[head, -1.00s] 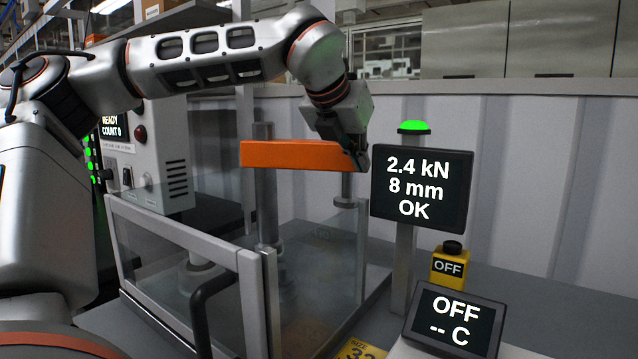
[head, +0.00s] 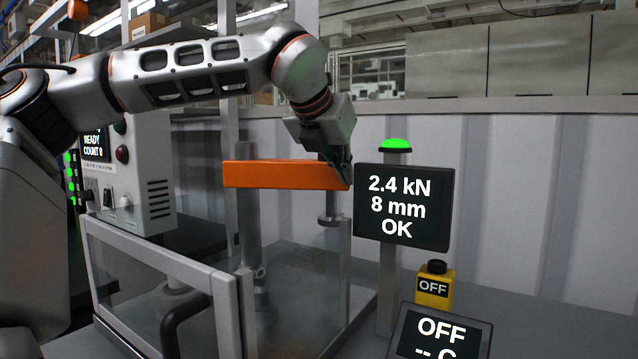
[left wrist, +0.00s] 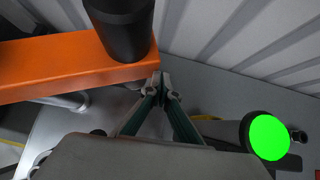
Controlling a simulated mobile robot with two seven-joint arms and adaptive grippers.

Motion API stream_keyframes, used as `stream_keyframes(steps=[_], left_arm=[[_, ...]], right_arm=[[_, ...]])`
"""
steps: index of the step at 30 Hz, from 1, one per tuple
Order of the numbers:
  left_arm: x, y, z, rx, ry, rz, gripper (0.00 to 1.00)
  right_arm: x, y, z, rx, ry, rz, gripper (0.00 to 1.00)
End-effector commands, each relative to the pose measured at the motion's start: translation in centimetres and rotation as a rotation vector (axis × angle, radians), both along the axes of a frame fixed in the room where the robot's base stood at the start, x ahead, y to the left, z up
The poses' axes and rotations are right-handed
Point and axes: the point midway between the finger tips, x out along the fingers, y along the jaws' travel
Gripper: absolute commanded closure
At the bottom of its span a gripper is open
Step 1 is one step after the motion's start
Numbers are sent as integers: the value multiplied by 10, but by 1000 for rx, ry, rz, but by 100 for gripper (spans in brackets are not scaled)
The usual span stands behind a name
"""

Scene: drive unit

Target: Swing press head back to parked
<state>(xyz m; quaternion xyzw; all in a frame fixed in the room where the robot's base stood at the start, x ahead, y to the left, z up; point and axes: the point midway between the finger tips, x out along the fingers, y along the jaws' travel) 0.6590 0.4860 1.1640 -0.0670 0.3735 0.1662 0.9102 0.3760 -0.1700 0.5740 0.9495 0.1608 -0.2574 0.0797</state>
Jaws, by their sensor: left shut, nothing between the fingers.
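The orange press head arm (head: 275,175) extends horizontally from a grey post (head: 246,225) in the head view, with a ram hanging under its right end (head: 332,205). In the left wrist view the orange arm (left wrist: 60,68) fills the upper left, with a dark cylinder (left wrist: 125,28) standing on it. My left gripper (head: 347,180) is at the right end of the orange arm; in the left wrist view its fingertips (left wrist: 160,82) are closed together beside the arm's end. I cannot tell whether they touch it. My right gripper is not in view.
A clear-panelled guard (head: 165,275) stands in front of the press. A display reading 2.4 kN, 8 mm, OK (head: 405,208) stands close right, under a lit green lamp (head: 396,145). A yellow OFF box (head: 435,287) and a control cabinet (head: 150,190) flank the press.

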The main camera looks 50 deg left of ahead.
Motion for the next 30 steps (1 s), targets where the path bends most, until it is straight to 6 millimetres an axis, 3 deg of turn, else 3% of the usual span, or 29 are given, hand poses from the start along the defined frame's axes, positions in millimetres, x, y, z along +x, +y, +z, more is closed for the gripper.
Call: stream_keyframes(steps=[6, 15, 30], left_arm=[[-31, -12, 34, -1, -4, 1, 100], [-66, -25, 66, -4, 5, 2, 100], [-81, -30, 83, -7, -2, 1, 100]], right_arm=[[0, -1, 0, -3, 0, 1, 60], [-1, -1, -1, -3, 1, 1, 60], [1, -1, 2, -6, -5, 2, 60]])
